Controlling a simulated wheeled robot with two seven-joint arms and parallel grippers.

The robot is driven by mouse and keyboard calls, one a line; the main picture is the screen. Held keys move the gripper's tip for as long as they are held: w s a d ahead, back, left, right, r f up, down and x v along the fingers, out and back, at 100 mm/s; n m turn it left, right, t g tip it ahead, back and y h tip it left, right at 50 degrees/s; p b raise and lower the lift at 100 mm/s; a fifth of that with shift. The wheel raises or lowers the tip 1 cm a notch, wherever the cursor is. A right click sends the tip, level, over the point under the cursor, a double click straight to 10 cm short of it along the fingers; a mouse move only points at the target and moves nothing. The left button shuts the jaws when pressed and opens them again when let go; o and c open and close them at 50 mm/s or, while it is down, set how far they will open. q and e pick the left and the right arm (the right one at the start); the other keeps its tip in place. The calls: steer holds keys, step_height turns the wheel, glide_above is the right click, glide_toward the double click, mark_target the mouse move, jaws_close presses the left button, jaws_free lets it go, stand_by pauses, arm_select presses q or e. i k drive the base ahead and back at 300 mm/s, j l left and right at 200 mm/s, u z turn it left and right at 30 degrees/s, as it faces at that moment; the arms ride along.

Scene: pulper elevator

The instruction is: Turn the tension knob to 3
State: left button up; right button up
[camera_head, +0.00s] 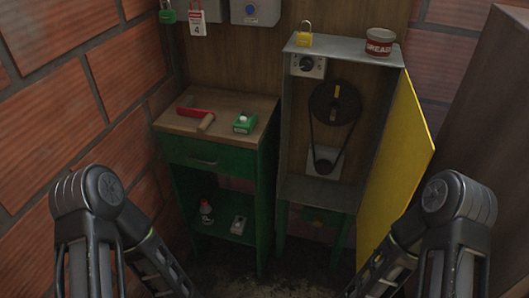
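The tension knob appears to be the small dark knob (307,63) on a pale dial plate. It sits at the upper left inside the open grey cabinet (289,110). Its scale marks are too small to read, so I cannot tell its setting. Below it are a large black pulley (336,102), a belt running down, and a smaller lower pulley (324,164). My two arms show at the lower left and lower right, well apart from the cabinet. Neither gripper is in view.
The cabinet's yellow door (402,155) stands open to the right. A yellow padlock (305,38) and a red grease can (380,43) stand on top. Left is a green workbench (205,157) with a red-headed tool (196,116) and a green box (244,123).

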mark_target(306, 64)
steer(key=i+j, duration=0.1)
steer(key=j, duration=0.2)
steer(key=i+j+z, duration=0.1)
steer(key=j, duration=0.15)
steer(key=z, duration=1.6)
